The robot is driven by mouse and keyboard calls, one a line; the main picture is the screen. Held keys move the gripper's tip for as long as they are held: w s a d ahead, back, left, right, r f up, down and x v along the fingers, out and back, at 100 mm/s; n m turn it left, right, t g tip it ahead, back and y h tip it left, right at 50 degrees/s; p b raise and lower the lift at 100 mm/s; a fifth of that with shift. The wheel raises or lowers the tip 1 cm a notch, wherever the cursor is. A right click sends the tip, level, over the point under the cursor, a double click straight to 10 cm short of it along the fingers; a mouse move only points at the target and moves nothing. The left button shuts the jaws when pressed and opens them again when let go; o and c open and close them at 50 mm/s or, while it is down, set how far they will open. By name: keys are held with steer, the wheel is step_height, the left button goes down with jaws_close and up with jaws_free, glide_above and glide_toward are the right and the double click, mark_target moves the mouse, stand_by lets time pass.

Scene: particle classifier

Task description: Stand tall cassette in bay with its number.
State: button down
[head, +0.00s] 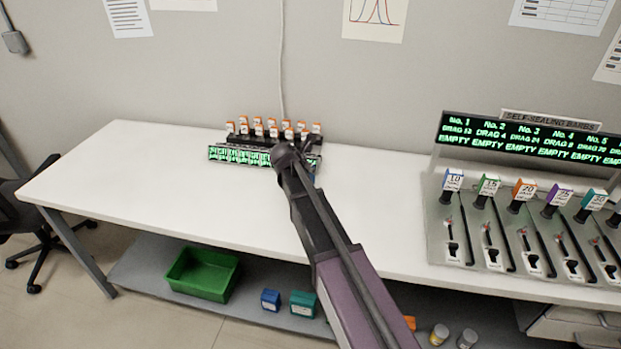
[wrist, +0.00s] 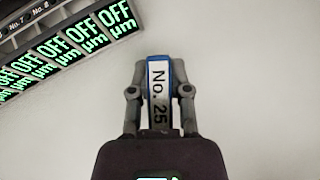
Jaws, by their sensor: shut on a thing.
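My gripper (wrist: 159,100) is shut on a tall cassette (wrist: 158,75). The cassette has blue edges and a white label that reads "No. 25", seen sideways between the two fingers. In the head view my gripper (head: 297,157) is at the right end of the bay rack at the back of the table, and my arm hides part of it. The bay rack has a row of green displays (head: 235,154). In the wrist view several displays (wrist: 75,45) read "OFF µm", with "No. 7" and "No. 8" above. The cassette is over white table, apart from the displays.
Several orange-capped vials (head: 258,129) stand behind the displays. A green bin (head: 203,275) sits on the lower shelf.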

steer(key=shift+f+b, duration=0.45)
steer(key=shift+f, duration=0.4)
steer(key=shift+f, duration=0.2)
steer(key=c, duration=0.6)
jaws_free()
steer(key=shift+r, duration=0.1)
steer(key=shift+r, duration=0.15)
steer(key=shift+p+v, duration=0.75)
steer(key=shift+v, duration=0.15)
steer(key=p+v, duration=0.7)
steer(key=v, duration=0.3)
steer(key=shift+s, duration=0.1)
